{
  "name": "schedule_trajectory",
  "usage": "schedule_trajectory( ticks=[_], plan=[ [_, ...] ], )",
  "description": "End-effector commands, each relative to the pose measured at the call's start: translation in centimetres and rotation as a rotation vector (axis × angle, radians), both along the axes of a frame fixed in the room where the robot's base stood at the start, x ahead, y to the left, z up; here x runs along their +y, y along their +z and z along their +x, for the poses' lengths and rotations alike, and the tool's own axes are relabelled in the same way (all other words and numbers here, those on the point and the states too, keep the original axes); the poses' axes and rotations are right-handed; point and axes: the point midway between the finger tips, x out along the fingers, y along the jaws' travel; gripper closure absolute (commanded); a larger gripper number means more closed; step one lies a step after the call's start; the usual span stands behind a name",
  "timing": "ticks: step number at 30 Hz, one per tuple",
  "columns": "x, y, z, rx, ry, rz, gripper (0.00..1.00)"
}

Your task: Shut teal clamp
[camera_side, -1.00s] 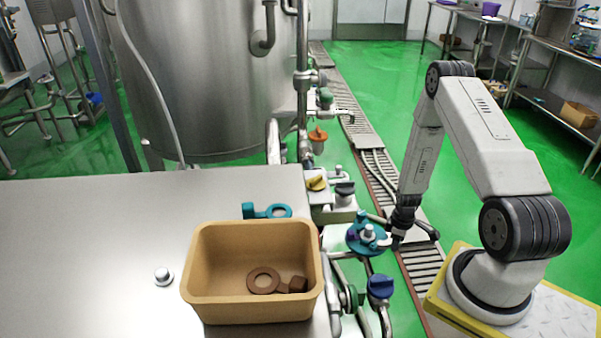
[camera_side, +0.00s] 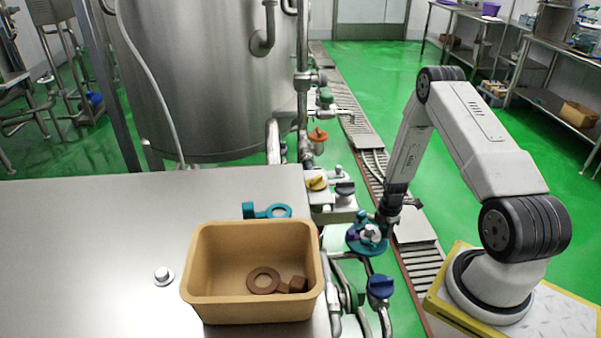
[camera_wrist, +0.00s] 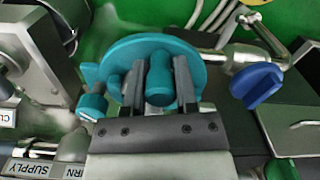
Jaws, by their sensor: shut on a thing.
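The teal clamp (camera_side: 362,247) is a round disc with raised parts, set on the pipework right of the table. In the wrist view the teal clamp (camera_wrist: 205,72) shows a thick teal knob (camera_wrist: 159,82) standing up from it. My gripper (camera_wrist: 168,72) has its two dark fingers shut on this knob, one on each side. In the side view my gripper (camera_side: 383,219) reaches down onto the clamp from above right and hides part of it. I cannot tell from these frames whether the clamp is fully shut.
A blue handle (camera_wrist: 256,84) sits close on the right in the wrist view and below the clamp in the side view. A tan bin (camera_side: 252,308) with brown parts stands on the steel table (camera_side: 90,250). Another teal part (camera_side: 266,211) lies behind it. Pipes and valves crowd around the clamp.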

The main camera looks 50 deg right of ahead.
Motion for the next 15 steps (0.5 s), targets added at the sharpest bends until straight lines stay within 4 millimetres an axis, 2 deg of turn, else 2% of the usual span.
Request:
schedule_trajectory(
  ticks=[15],
  plan=[
    [0.03,0.08,0.70,-0.002,0.077,-0.001,1.00]
  ],
)
